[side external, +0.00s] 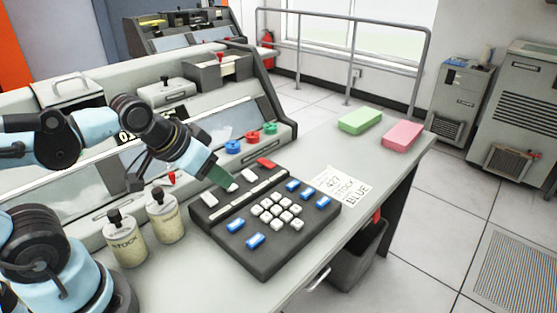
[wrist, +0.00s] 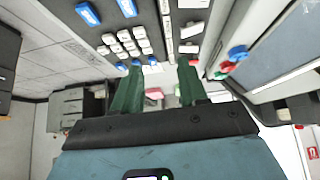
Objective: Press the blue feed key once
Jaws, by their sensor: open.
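A dark key panel (side external: 262,262) lies on the desk. Blue keys sit near its front left (side external: 235,225), (side external: 255,240) and along its right side (side external: 292,185), (side external: 307,193), (side external: 323,202). I cannot read which one is the feed key. Blue keys also show in the wrist view (wrist: 88,13). My gripper (side external: 222,178) is over the panel's back edge, by the white keys there, away from the blue keys. Its two green fingers (wrist: 160,68) are apart with nothing between them. Whether a fingertip touches a key is unclear.
White number keys (side external: 277,210) fill the panel's middle; a red key (side external: 266,163) is at the back. A printed card (side external: 338,186) lies right of the panel. Two stock jars (side external: 125,240), (side external: 165,216) stand left. Green (side external: 360,120) and pink (side external: 403,135) blocks lie at the far right.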

